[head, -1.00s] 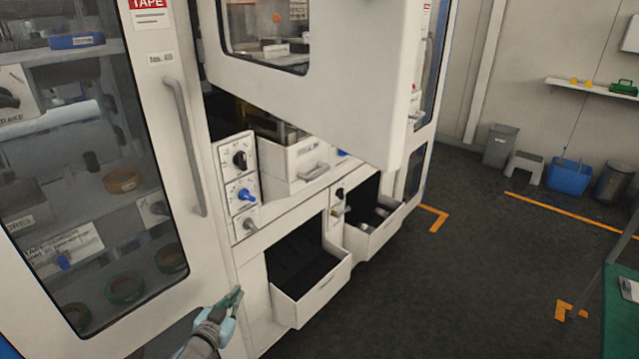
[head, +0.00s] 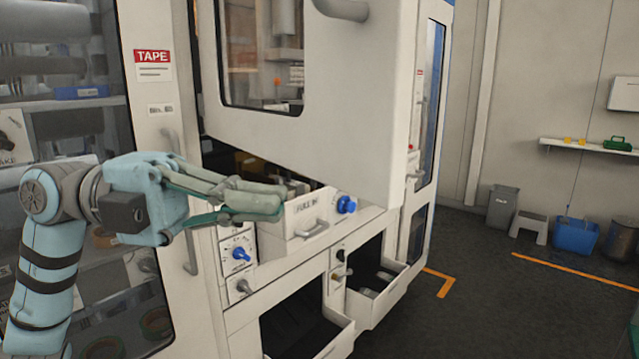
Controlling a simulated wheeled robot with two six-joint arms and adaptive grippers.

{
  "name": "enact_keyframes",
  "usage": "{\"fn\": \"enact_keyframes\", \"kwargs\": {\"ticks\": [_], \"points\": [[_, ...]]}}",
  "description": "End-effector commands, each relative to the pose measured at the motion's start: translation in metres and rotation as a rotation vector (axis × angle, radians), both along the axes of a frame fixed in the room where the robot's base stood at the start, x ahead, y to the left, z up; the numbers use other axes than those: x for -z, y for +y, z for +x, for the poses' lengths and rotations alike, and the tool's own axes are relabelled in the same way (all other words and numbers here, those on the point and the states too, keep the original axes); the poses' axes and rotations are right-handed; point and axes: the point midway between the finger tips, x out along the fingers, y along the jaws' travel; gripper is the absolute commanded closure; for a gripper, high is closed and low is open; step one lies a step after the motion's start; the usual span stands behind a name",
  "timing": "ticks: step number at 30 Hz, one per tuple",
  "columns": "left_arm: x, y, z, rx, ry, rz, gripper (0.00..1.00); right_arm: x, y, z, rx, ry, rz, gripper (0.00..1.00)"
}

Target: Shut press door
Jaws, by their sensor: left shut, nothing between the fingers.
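The press door (head: 345,110) is the large white panel with a dark window (head: 262,60), at the upper middle of the head view. It stands raised, leaving a gap below it that shows the press inside. My left gripper (head: 278,203) is shut and empty, pointing right, in front of the gap and below the door's lower left edge. It appears apart from the door. My right gripper is not in view.
A white drawer (head: 306,212) juts out under the door. Two lower drawers (head: 335,343) (head: 385,303) stand open. A glass-fronted TAPE cabinet (head: 150,95) is at left, behind my arm. Open floor lies at right, with a stool (head: 529,225) and a blue bin (head: 576,236) by the wall.

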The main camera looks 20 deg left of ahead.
Motion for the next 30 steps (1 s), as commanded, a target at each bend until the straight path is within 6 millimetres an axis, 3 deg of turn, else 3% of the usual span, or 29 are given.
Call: {"fn": "enact_keyframes", "kwargs": {"ticks": [4,9,30], "points": [[-0.005,-0.031,0.004,0.007,-0.003,-0.005,1.0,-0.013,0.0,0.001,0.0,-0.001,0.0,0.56],[-0.003,-0.045,0.029,0.004,0.001,-0.006,1.0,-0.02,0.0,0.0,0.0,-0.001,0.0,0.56],[-0.002,-0.053,0.047,-0.043,0.001,-0.002,1.0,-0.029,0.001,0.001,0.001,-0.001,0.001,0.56]]}}
